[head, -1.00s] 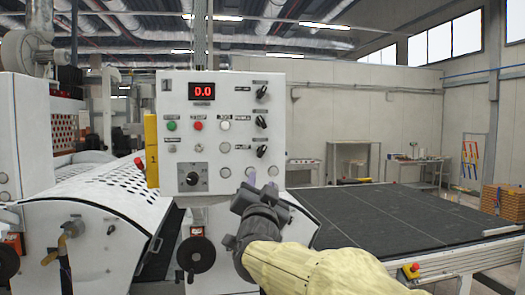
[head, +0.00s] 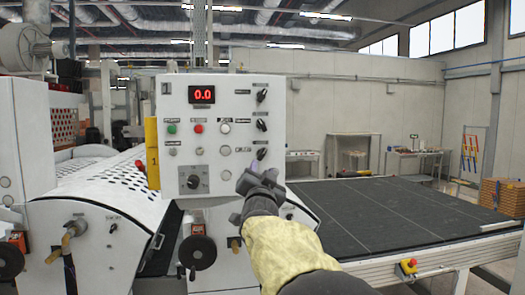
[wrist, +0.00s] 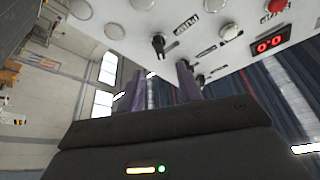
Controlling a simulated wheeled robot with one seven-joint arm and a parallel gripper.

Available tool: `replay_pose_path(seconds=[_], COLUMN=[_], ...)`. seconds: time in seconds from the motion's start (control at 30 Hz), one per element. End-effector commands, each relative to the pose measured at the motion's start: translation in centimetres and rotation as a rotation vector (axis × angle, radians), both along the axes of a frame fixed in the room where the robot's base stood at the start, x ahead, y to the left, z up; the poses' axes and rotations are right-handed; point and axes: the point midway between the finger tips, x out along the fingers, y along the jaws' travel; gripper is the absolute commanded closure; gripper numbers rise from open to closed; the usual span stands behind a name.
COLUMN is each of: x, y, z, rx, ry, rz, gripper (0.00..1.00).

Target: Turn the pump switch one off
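The white control panel (head: 222,135) carries a column of three black rotary switches at its right side: a top one (head: 262,95), a middle one (head: 262,124) and a lower one (head: 261,153). Their labels are too small for me to read, so I cannot tell which is pump switch one. My gripper (head: 256,168) is just below the lower switch, in front of the panel's lower right. In the wrist view, its two purple fingers (wrist: 160,87) stand apart with nothing seen between them. A black switch (wrist: 158,45) shows beyond them; contact is not visible.
A red 0.0 display (head: 202,94), push buttons and a black dial (head: 193,181) share the panel. A dark conveyor bed (head: 385,215) lies to the right. A handwheel (head: 197,252) sits below the panel. A red emergency button (head: 408,262) is at the bed's front edge.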

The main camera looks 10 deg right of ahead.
Motion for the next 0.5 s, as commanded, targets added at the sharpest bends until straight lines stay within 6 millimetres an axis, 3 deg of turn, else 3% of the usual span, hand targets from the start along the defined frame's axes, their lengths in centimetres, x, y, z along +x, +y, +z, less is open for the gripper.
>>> replay_pose_path(seconds=[0.5], x=[6.8], y=[-1.5], z=[2.8], rx=[-0.002], ry=[0.001], rz=[-0.002], gripper=[0.65])
